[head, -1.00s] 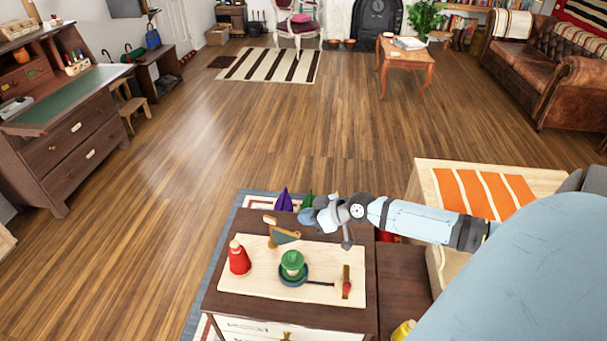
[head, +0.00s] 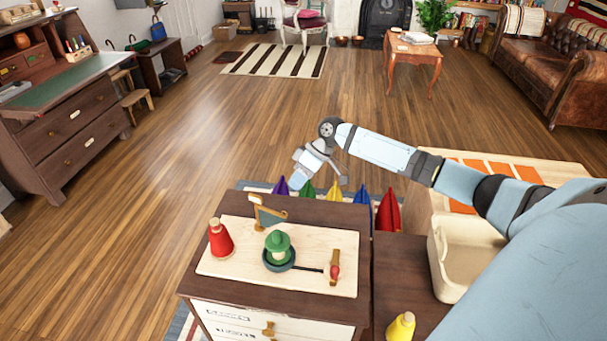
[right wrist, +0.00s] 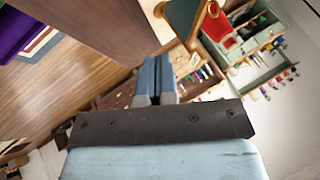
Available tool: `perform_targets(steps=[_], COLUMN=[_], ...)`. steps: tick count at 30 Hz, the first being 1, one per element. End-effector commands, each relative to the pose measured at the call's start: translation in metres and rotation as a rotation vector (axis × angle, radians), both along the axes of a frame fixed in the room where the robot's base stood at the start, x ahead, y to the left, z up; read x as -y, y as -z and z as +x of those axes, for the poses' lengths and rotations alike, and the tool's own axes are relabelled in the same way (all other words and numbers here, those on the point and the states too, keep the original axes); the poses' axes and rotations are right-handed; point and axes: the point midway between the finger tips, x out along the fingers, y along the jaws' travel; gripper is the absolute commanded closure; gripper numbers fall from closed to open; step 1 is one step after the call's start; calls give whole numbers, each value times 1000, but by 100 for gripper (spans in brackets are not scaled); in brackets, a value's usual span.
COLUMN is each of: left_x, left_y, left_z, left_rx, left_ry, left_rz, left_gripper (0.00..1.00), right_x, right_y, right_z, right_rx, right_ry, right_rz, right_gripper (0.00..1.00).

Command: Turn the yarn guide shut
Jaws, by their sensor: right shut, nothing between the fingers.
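A teal, flag-shaped piece with a wooden edge (head: 269,216), which looks like the yarn guide, stands at the back of a pale board (head: 313,283) on a dark wooden cabinet. It also shows at the top of the right wrist view (right wrist: 190,14). Whether it is open or shut is unclear. On the board are a red cone (head: 220,240), a green knob (head: 278,243) and a wooden piece with a red part (head: 335,268). My right gripper (head: 297,182) is shut and empty, apart from the guide, above the cabinet's back edge. My left gripper is out of view.
Colored pointed shapes, including a red one (head: 388,212), stand behind the cabinet. A cream bin (head: 462,255) and a yellow object (head: 401,327) are to the right.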

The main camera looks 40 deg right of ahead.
Motion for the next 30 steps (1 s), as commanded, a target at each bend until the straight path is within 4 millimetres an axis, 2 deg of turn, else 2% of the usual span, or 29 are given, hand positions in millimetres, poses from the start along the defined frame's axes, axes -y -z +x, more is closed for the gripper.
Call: perform_targets(steps=[6, 10, 15, 30], left_x=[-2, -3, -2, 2], left_y=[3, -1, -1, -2], left_z=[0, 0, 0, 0], left_rx=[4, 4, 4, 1], left_ry=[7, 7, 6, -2], left_rz=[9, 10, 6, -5], left_gripper=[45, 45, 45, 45], right_x=[-28, -46, -60, -65], right_y=[38, 35, 36, 36], right_z=[8, -1, -7, -7], right_rx=[1, 2, 2, 2], right_ry=[0, -2, -1, 2], right_rz=[2, 0, -1, -1], right_gripper=[100, 100, 100, 100])
